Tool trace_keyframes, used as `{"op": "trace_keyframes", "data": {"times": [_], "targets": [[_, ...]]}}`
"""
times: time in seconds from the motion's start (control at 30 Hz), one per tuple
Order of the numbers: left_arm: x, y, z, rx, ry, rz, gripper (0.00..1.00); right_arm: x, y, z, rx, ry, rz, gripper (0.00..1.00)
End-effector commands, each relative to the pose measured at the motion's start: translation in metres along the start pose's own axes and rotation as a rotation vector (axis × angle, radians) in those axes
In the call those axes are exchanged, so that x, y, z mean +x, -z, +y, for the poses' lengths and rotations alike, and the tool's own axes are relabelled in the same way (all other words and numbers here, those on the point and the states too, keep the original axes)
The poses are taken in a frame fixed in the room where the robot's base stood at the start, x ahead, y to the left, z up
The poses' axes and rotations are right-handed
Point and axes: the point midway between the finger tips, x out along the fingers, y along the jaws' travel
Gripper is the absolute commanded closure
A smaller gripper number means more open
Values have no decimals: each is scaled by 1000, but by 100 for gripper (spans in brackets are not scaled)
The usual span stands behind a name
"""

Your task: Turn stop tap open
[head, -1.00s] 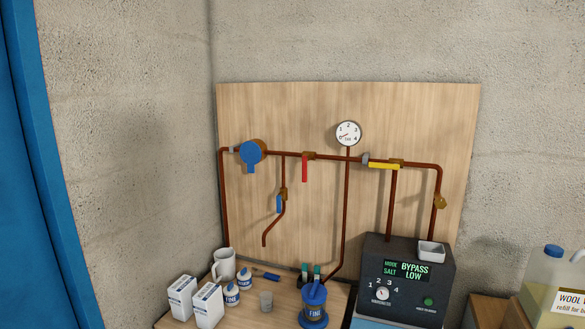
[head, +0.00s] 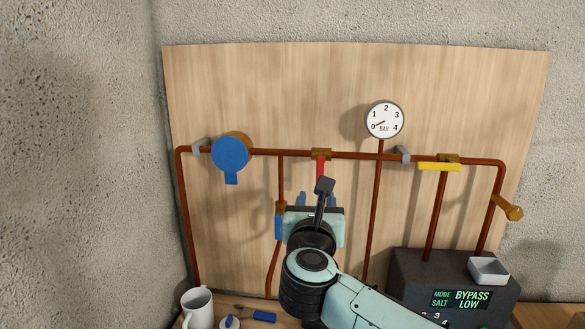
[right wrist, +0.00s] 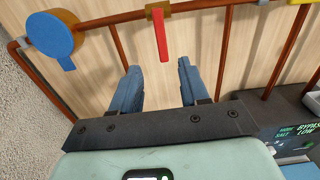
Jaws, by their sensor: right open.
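The red lever (head: 320,166) hangs straight down from a brass valve body (head: 321,153) on the horizontal copper pipe, at right angles to it. It also shows in the right wrist view (right wrist: 159,33), above and ahead of the fingers. My right gripper (right wrist: 157,80) is open and empty, its two blue fingers apart. In the head view my right gripper (head: 317,205) is just below the red lever, partly hiding its lower end. I cannot tell which fitting is the stop tap. My left gripper is not in view.
A blue round fitting (head: 230,153) is on the pipe at left. A yellow lever (head: 439,167) lies along the pipe at right. A blue lever (head: 278,227) hangs beside my gripper. The gauge (head: 384,120) reads near 0. A dark control box (head: 410,270) and a mug (head: 198,309) stand below.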

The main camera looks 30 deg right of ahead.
Motion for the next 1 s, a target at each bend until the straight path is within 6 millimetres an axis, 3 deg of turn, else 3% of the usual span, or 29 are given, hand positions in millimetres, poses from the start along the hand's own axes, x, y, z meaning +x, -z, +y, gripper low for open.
{"op": "trace_keyframes", "data": {"times": [0.13, 0.27, 0.7, 1.0], "targets": [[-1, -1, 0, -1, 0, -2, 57, 1, -4, -4, 26, 4, 0, 55], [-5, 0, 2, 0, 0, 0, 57, 14, -4, -4, 25, 7, 1, 55], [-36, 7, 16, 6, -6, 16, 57, 103, -6, -4, 21, 7, 0, 55], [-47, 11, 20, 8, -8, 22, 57, 131, -4, -4, 22, 4, 0, 55]]}}
